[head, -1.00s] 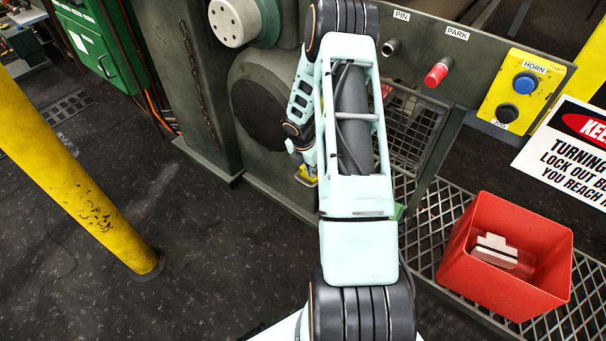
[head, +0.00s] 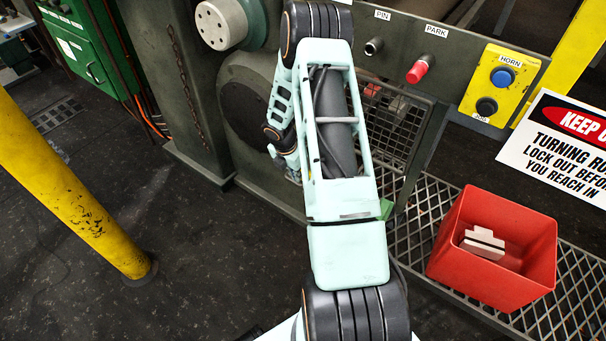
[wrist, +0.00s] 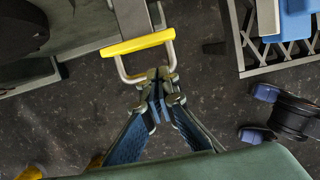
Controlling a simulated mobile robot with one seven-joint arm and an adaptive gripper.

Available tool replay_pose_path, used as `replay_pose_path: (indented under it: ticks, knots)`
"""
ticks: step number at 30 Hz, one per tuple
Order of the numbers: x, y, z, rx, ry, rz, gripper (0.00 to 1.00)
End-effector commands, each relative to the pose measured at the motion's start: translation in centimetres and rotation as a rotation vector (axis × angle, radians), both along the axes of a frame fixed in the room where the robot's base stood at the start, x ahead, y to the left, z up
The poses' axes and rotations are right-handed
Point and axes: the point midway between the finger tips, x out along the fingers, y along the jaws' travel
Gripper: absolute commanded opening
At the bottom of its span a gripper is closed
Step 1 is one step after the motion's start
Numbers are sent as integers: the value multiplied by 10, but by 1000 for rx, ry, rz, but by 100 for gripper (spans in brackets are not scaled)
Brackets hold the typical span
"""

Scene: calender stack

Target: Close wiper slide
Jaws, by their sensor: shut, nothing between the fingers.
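The wiper slide's pull handle is a yellow bar (wrist: 137,43) on a bent metal loop, at the upper middle of the wrist view. A flat grey metal strip (wrist: 130,16), which looks like the slide, runs from it to the top edge. My gripper (wrist: 156,76) is shut and empty, with its fingertips close to the lower right part of the loop. I cannot tell whether they touch it. In the head view my arm hides the handle and most of the gripper, in front of the grey-green machine frame (head: 188,135).
A control panel with a red PARK knob (head: 418,70) and a yellow button box (head: 499,84) is at upper right. A red bin (head: 485,270) stands on a metal grating (head: 407,225). A yellow post (head: 75,190) is at left; dark floor between is open.

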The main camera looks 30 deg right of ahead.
Motion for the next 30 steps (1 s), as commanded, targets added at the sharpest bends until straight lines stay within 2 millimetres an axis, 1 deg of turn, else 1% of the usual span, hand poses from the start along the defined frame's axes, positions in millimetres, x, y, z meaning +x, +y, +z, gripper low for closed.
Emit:
replay_pose_path:
  ticks: [1, 2, 3, 9, 12, 15, 18, 25, 28, 30]
  knots:
    - [1, 10, -1, 1, 1, 4, 0]
    - [1, 8, 14, 0, -2, 0, 0]
    - [0, 11, 25, 0, -2, 0, 0]
    - [-6, 22, 66, 3, 1, 1, 0]
    - [-8, 26, 81, 3, 2, 0, 0]
    - [-9, 29, 90, 4, 4, 1, 0]
    - [-9, 30, 95, 4, 3, 2, 0]
    - [-9, 32, 97, 6, -2, -8, 0]
    - [-2, 37, 106, 20, -46, -73, 0]
    - [7, 44, 118, 43, -109, -169, 0]
